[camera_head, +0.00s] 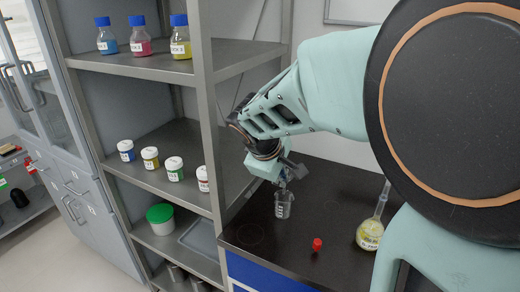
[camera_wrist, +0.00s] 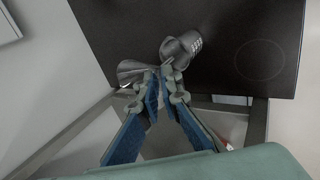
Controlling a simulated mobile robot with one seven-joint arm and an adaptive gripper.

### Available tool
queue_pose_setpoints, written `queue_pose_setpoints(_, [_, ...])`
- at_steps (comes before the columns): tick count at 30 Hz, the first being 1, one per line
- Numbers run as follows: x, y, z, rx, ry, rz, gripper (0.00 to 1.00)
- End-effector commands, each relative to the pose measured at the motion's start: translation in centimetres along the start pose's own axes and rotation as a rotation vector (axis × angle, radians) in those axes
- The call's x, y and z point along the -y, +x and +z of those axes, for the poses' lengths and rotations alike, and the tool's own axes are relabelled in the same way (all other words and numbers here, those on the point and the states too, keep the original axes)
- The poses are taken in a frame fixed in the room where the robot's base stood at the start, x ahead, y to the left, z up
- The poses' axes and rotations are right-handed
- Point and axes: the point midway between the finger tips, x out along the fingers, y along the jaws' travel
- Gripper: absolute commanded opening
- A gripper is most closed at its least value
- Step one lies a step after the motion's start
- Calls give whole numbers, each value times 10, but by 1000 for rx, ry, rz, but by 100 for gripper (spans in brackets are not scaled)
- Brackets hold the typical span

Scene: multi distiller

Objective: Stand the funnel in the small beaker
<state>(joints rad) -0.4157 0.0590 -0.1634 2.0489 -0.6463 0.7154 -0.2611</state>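My gripper (camera_wrist: 163,78) is closed to a narrow gap on the grey funnel (camera_wrist: 133,70). In the wrist view the funnel's wide cone flares out to the left of the fingertips; its narrow end is partly hidden by them. The small beaker (camera_head: 283,206) is clear with pale markings and stands upright on the dark bench. It also shows in the wrist view (camera_wrist: 183,47), just beyond the fingertips and right of the funnel. In the head view my gripper (camera_head: 288,178) is right above the beaker. The funnel is hard to make out there, and I cannot tell whether it touches the beaker.
A flask with yellow liquid (camera_head: 370,233) and a small red object (camera_head: 317,244) stand on the bench (camera_head: 270,262), right of the beaker. The left front of the bench is clear. A metal shelf (camera_head: 205,130) with bottles and jars stands close on the left.

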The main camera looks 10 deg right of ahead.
Motion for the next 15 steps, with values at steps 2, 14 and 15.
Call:
queue_pose_setpoints(2, [0,0,0,0,0,0,0])
queue_pose_setpoints(14, [2,4,0,0,0,0,0])
queue_pose_setpoints(15, [3,4,0,0,0,0,0])
